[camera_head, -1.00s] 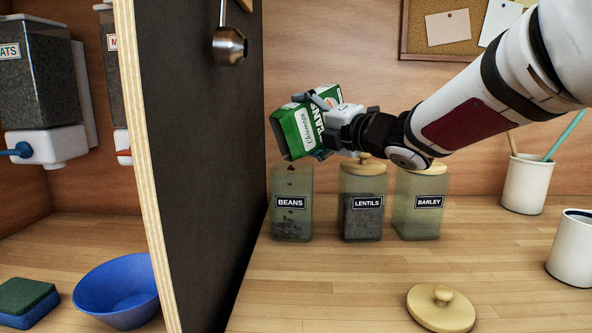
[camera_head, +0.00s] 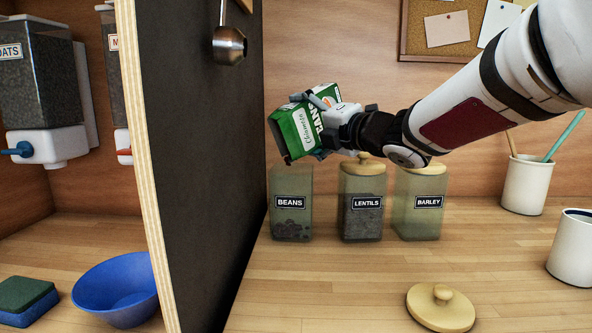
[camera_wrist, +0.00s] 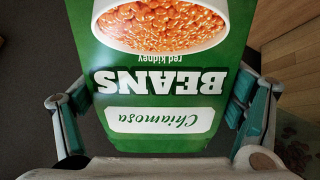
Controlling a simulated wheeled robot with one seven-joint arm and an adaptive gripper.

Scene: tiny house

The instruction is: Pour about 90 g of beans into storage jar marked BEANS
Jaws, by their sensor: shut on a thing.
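My gripper (camera_head: 322,126) is shut on a green bean carton (camera_head: 296,131) and holds it tilted, lower end to the left, above the BEANS jar (camera_head: 291,222). The carton's front, lettered BEANS, fills the wrist view (camera_wrist: 165,120) between the two fingers. The BEANS jar is square, greenish and see-through, with no lid on it. Dark beans (camera_head: 291,231) lie in its bottom part. No beans show in the air between carton and jar. The carton's mouth is not clearly visible. A loose wooden lid (camera_head: 440,308) lies on the counter at the front right.
The lidded LENTILS jar (camera_head: 361,222) and BARLEY jar (camera_head: 418,222) stand just right of the BEANS jar. A dark partition (camera_head: 205,160) rises close on the left. White cups stand at the right; the counter in front of the jars is mostly clear.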

